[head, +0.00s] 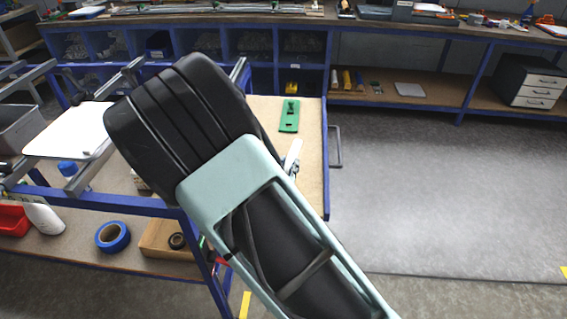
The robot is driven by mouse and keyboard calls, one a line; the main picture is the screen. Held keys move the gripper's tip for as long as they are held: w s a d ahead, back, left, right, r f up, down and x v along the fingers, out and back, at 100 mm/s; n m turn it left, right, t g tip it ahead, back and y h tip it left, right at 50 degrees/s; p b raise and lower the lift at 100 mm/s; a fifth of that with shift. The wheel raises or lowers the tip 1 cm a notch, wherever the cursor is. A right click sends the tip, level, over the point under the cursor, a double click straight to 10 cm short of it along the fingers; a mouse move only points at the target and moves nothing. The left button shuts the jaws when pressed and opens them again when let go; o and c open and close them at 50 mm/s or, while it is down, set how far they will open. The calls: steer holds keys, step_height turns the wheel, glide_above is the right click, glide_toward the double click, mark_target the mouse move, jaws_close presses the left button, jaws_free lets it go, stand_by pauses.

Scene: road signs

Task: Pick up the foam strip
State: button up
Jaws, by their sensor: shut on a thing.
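My own arm, with pale green and black links, fills the middle of the head view and hides part of the work table (312,185). My gripper does not show clearly; the arm covers the area where its end could be. A slim white strip-like piece (293,154) shows at the arm's right edge, over the table. Small grey parts are at its lower end. I cannot tell whether it is the foam strip, or whether it is held or lying there. A green flat piece with dark holes (289,115) lies on the table's far part.
A blue-framed bench with shelves (400,92) runs along the back. At left are a white board (70,132), a blue tape roll (112,237) and a red bin (14,220). A drawer unit (532,84) stands at far right. The grey floor (450,195) at right is clear.

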steer(key=s+d+r+p, duration=0.4)
steer(key=s+d+r, duration=0.1)
steer(key=s+r, duration=0.2)
steer(key=shift+s+d+r+p, duration=0.15)
steer(key=shift+s+d+p, duration=0.15)
steer(key=shift+s, duration=0.3)
steer(key=shift+s+p, duration=0.1)
steer(key=shift+p, duration=1)
steer(key=shift+c, duration=0.2)
steer(key=s+p, duration=0.1)
steer(key=p, duration=0.2)
steer(key=shift+d+r+p, duration=0.15)
steer(key=shift+d+p, duration=0.15)
steer(key=shift+d, duration=0.1)
steer(key=shift+s+d+p, duration=0.1)
steer(key=shift+s+p, duration=0.05)
steer(key=shift+p, duration=0.2)
steer(key=w+d+r+n+y, duration=0.1)
steer(key=w+d+r, duration=0.2)
steer(key=r, duration=0.3)
steer(key=w+d+r+y, duration=0.1)
steer(key=w+d+r, duration=0.2)
steer(key=w+r, duration=0.2)
steer(key=w+d+r+n+y+p, duration=0.1)
steer(key=w+d+r, duration=0.2)
steer(key=w+r, duration=0.2)
step_height(320, 180, up, 3)
steer(key=shift+d+r+n, duration=0.2)
steer(key=shift+d+n, duration=0.1)
steer(key=shift+d, duration=0.1)
